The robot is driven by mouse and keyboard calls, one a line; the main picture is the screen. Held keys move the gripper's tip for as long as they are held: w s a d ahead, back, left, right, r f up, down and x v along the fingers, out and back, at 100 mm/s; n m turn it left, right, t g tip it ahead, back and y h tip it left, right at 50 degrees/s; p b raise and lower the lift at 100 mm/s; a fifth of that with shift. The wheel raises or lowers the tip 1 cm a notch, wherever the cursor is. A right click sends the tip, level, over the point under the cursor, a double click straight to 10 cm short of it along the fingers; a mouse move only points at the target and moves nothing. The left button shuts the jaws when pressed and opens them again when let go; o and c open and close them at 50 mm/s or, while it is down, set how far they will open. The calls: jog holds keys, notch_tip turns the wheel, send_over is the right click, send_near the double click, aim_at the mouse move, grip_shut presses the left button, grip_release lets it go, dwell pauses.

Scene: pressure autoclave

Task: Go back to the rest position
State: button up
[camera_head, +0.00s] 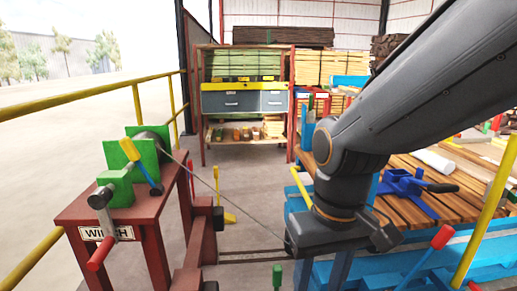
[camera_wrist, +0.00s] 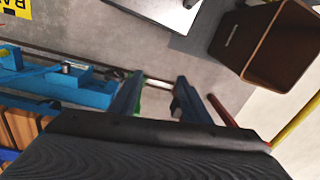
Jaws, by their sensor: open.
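My arm reaches in from the upper right in the head view and bends down at a dark elbow in front of the wooden-slatted bench (camera_head: 440,205). Its wrist end hangs low near the middle, and the fingers cannot be made out there. In the wrist view my gripper (camera_wrist: 158,92) shows as two dark fingers standing apart, with floor and a bit of green visible between them. I see nothing held.
A red winch stand (camera_head: 110,205) with green blocks and a crank is at left; its cable runs toward my wrist. Yellow rails (camera_head: 90,95) border the left. A blue clamp (camera_head: 410,185) lies on the bench. The wrist view shows a brown open bin (camera_wrist: 270,50) and grey floor.

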jog(key=d+r+m+p, duration=0.2)
jog(key=d+r+p, duration=0.7)
jog(key=p, duration=0.8)
jog(key=shift+r+m+h+p, duration=0.3)
jog(key=shift+r+m+p, duration=0.05)
jog(key=shift+m, duration=0.05)
jog(key=shift+d, duration=0.1)
dwell(1.1)
